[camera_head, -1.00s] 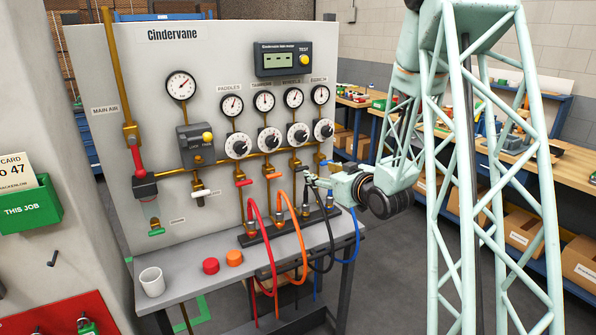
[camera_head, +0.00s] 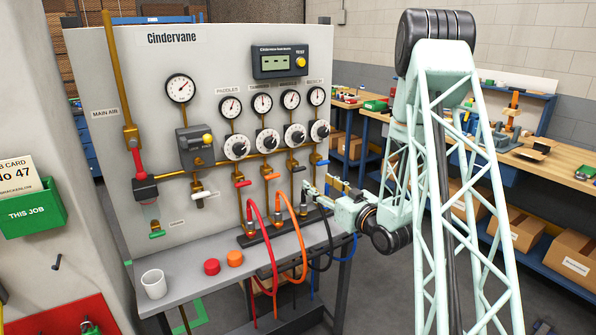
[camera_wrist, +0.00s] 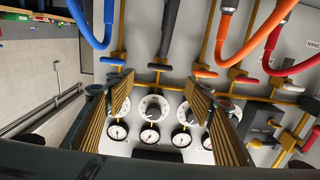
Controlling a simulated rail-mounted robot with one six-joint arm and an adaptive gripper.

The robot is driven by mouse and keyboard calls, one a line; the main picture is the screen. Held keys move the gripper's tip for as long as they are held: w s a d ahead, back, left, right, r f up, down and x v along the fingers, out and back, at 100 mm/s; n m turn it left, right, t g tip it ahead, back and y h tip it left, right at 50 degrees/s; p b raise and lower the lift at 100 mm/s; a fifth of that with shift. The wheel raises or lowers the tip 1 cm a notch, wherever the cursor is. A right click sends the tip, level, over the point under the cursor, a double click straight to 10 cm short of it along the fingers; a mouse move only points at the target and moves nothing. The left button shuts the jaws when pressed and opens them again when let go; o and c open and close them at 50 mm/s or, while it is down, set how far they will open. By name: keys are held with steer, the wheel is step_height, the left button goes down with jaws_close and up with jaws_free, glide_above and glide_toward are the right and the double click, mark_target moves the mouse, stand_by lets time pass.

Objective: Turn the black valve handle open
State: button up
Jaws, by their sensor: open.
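The black valve handle (camera_head: 297,168) is the third coloured handle from the left on the panel, between the orange handle (camera_head: 272,176) and the blue handle (camera_head: 322,163). In the wrist view, which is upside down, the black handle (camera_wrist: 160,67) lies crosswise on its brass pipe. My gripper (camera_head: 318,187) is just below and right of it in the head view. In the wrist view my gripper (camera_wrist: 150,92) is open, its two ribbed fingers wide apart with nothing between them. The handle appears beyond the fingertips, apart from them.
A red handle (camera_head: 243,183) and a white handle (camera_head: 205,195) are further left. Coloured hoses loop below the valves, including a black hose (camera_wrist: 170,25) near the black handle. Dials (camera_head: 294,135) and gauges sit above. A grey shelf (camera_head: 190,284) holds a white cup (camera_head: 154,284).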

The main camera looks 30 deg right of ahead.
mark_target(300, 170)
steer(key=shift+w, duration=0.15)
steer(key=shift+w+a+b, duration=0.2)
steer(key=shift+w+b, duration=0.05)
steer(key=shift+w, duration=2)
steer(key=shift+w+a+b, duration=0.2)
steer(key=shift+w+b, duration=0.05)
steer(key=shift+w, duration=2)
steer(key=shift+w+a+b, duration=0.2)
steer(key=shift+w+b, duration=0.05)
steer(key=shift+w, duration=2)
steer(key=c, duration=0.9)
